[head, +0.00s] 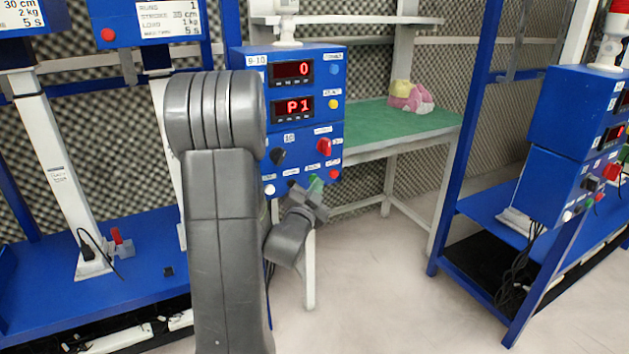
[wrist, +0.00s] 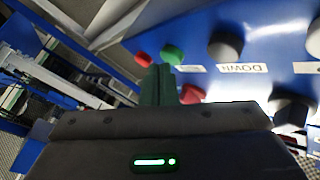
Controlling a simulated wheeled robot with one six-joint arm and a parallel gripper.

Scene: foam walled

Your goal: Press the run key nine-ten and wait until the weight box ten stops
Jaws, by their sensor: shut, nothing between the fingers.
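The blue control box (head: 262,85) carries a label 9-10 and two red displays reading 0 and P1. On its lower part are a black knob (head: 277,156), a red knob (head: 324,147) and a row of white, black, green and red buttons. My gripper (head: 312,194) is shut and empty, just in front of the green button (head: 317,183). In the wrist view the fingertips (wrist: 158,72) point close below the green button (wrist: 172,54); I cannot tell whether they touch. The red button (wrist: 142,59) is beside it. I cannot make out weight box ten.
My grey arm hides part of the control box and the rig behind. Blue rigs with white columns (head: 60,170) stand at left. A green-topped table (head: 400,124) with a pink and yellow item (head: 408,96) is behind. Another control box (head: 570,115) stands right. The middle floor is clear.

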